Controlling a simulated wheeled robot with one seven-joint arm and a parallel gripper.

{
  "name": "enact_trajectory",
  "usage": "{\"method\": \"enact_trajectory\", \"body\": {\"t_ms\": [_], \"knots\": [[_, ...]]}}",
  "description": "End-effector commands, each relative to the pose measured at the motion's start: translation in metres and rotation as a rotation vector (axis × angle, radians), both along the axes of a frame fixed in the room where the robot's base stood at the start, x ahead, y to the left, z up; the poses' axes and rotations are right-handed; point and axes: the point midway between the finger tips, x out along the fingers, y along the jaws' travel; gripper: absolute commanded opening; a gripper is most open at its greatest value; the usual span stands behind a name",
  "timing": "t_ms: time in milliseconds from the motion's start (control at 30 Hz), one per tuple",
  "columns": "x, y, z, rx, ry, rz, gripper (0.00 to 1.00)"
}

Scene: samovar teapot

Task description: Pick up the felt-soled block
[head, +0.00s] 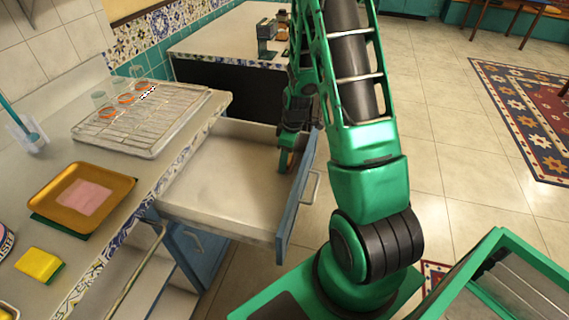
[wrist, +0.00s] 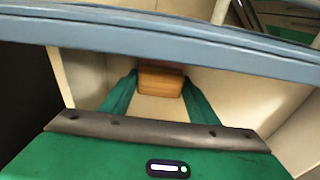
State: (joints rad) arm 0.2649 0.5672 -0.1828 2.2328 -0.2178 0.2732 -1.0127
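A small wooden-brown block (wrist: 161,79) shows in the wrist view between the tips of my gripper's two green fingers (wrist: 160,86). The fingers stand apart, one at each side of the block, with little or no gap visible. I cannot tell whether they press on it. Its underside is hidden, so no felt shows. In the head view my gripper (head: 286,160) reaches down into the open drawer (head: 225,175), near its right front side. A bit of orange-brown shows there beside a green finger, mostly hidden.
The drawer's blue front (wrist: 180,42) crosses the wrist view close to my gripper. The counter at left holds a wire rack (head: 165,115) with glasses, an amber tray (head: 110,184) and a yellow sponge (head: 38,264).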

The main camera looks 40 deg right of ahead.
Motion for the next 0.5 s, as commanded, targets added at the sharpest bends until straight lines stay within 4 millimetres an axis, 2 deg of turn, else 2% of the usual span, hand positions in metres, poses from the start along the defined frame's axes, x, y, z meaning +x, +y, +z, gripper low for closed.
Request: {"method": "enact_trajectory", "body": {"t_ms": [67, 100, 367, 500], "knots": [[0.0001, -0.0001, 0.0001, 0.000, 0.000, 0.000, 0.32], [0.0001, 0.0000, 0.0002, 0.000, 0.000, 0.000, 0.28], [0.0002, -0.0001, 0.0018, -0.001, -0.001, 0.000, 0.28], [0.0006, -0.0002, 0.0094, -0.001, -0.002, 0.000, 0.28]]}}
